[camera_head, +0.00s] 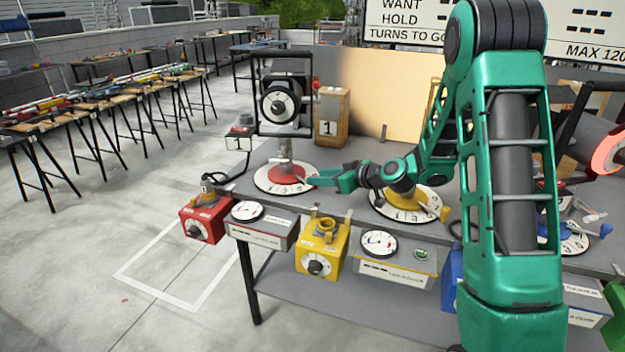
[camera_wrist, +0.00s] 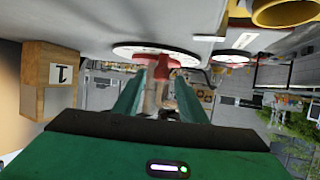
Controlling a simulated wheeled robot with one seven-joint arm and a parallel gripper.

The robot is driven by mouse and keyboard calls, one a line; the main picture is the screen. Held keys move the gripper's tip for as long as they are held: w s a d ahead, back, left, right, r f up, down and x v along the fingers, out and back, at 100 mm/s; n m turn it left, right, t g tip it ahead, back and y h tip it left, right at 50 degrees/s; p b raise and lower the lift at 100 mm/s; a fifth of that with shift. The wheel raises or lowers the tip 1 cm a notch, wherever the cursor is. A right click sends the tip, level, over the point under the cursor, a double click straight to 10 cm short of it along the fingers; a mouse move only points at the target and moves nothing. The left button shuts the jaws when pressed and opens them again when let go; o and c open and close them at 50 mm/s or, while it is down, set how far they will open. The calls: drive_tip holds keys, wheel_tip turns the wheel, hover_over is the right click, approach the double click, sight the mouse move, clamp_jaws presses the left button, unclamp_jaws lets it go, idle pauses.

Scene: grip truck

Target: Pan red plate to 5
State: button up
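The red plate (camera_head: 286,177) is a red disc with a white numbered rim, flat on the grey table, a grey post standing at it. My gripper (camera_head: 322,179) is low at the plate's right edge. In the wrist view, which looks upside down, the plate's white rim (camera_wrist: 150,47) is ahead. A red tab (camera_wrist: 158,63) on it sits between the tips of my two green fingers (camera_wrist: 160,82). The fingers are apart, but I cannot tell whether they press on the tab. The number under the plate's pointer is too small to read.
A wooden block marked 1 (camera_head: 331,117) stands behind the plate. The yellow plate (camera_head: 407,203) lies right, partly behind my arm. Red (camera_head: 204,219) and yellow (camera_head: 321,248) boxes hang at the table's front edge.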

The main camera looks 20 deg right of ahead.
sight(315, 175)
drive_tip(key=shift+x, duration=1.55)
clamp_jaws()
drive_tip(key=shift+d, duration=0.1)
